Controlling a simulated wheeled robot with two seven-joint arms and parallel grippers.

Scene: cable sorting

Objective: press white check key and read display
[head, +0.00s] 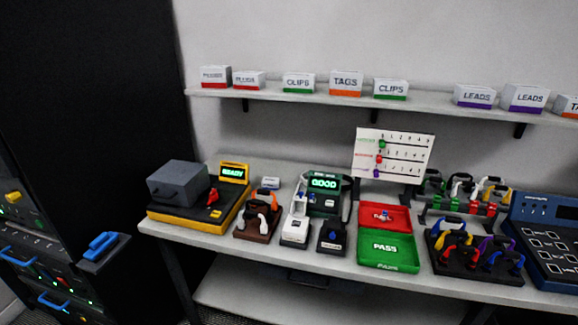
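A dark green tester (326,203) stands mid-table, and its display (324,183) reads "GOOD" in green. A white unit (297,222) stands at its front left. I cannot tell which of these parts is the white check key. A yellow and black machine (196,207) at the table's left has a second display (232,173) reading "READY". Neither of my grippers is in view.
A red tray (385,212) and a green "PASS" tray (388,250) lie right of the tester. Racks of coloured cables (470,250), a white chart (393,155) and a blue panel (545,240) stand further right. Labelled boxes (346,83) line the shelf. A black cabinet (90,120) stands left.

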